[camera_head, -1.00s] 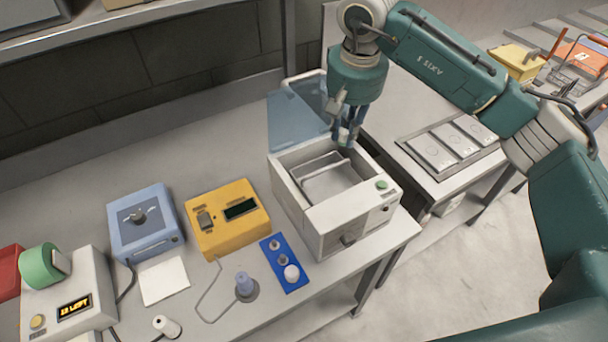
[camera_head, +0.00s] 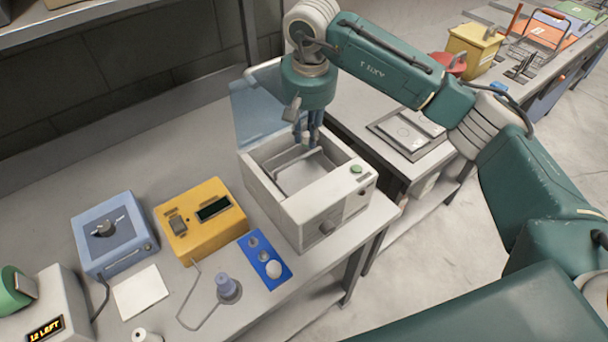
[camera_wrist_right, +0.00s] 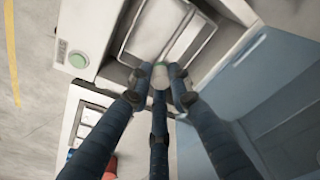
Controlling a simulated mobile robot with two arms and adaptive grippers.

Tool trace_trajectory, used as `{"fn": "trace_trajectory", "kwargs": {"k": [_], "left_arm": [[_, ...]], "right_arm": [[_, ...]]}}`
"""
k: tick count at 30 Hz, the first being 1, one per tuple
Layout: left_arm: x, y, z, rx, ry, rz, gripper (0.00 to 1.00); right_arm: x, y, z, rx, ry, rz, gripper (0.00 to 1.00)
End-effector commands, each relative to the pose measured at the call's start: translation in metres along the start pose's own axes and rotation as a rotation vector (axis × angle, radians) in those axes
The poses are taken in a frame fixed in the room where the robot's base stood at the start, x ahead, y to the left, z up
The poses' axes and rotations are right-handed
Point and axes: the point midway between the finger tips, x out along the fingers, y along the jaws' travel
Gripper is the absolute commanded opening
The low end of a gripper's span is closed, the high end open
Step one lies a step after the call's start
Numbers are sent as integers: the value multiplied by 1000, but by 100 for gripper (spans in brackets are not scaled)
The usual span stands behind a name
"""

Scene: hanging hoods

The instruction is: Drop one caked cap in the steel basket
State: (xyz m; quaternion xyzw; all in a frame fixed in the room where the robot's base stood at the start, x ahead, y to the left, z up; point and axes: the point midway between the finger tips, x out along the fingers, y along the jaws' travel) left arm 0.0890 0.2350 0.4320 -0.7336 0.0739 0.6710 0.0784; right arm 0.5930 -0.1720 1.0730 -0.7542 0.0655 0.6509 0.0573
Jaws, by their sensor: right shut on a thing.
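My right gripper (camera_head: 308,142) points down at the back rim of the white bath box. In the right wrist view its fingers (camera_wrist_right: 160,78) are closed around a small pale round cap (camera_wrist_right: 160,77), mostly hidden by the fingertips. The steel basket (camera_head: 302,178) sits inside the white box (camera_head: 318,212); part of it also shows in the right wrist view (camera_wrist_right: 152,32), just beyond the fingertips. The cap appears near the basket's edge; I cannot tell its height above it. My left gripper is not in view.
A blue lid (camera_head: 258,108) stands open behind the box. Left of the box are a yellow device (camera_head: 200,222), a blue device (camera_head: 113,235), a blue strip (camera_head: 264,258) with small round pieces, and a wire stand (camera_head: 227,290). A side bench (camera_head: 360,100) is at the right.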

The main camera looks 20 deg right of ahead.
Motion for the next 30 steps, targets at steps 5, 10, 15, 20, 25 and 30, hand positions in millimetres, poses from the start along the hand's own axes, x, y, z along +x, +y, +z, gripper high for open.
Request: {"fn": "trace_trajectory", "kwargs": {"k": [5, 10, 15, 20, 25, 30], "left_arm": [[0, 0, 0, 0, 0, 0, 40], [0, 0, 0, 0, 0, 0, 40], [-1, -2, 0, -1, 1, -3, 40], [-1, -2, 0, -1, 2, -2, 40], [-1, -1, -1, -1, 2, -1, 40], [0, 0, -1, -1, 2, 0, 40]], "right_arm": [[0, 0, 0, -1, 0, 0, 31], [0, 0, 0, -1, 0, 0, 41], [-1, 0, 0, -1, 0, 0, 41], [-14, 0, -1, -1, 4, -1, 41], [-48, -1, -2, 0, 5, -2, 41], [-85, -1, -2, -1, 4, -2, 41]]}}
